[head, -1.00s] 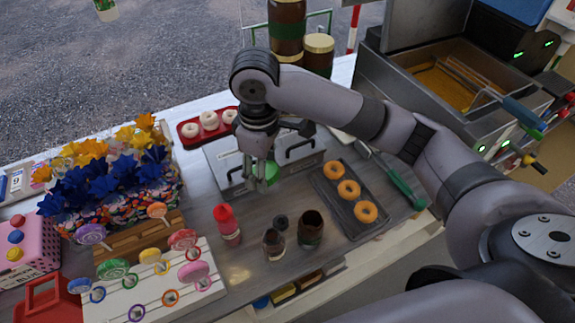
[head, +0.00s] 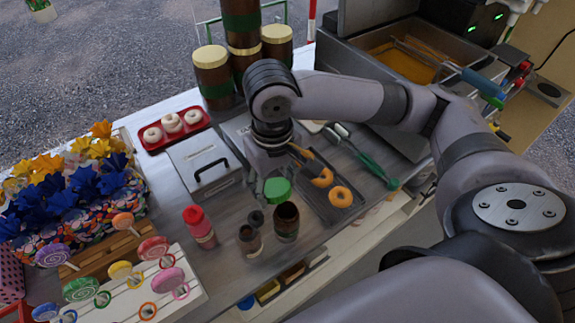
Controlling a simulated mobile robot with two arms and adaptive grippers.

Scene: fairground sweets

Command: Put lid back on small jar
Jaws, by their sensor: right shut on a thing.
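My right gripper (head: 275,181) points down over the counter and is shut on a green lid (head: 279,191). The lid is behind and just above the wider open brown jar (head: 286,224) in the picture, apart from its mouth. A smaller brown jar (head: 250,241) stands to its left. A small dark round piece (head: 256,218) shows just behind the smaller jar; I cannot tell whether it touches that jar. My left gripper is not in view.
A red bottle (head: 200,228) stands left of the jars. Lollipops (head: 82,289) stand at front left. Large brown jars (head: 212,78) stand at the back.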

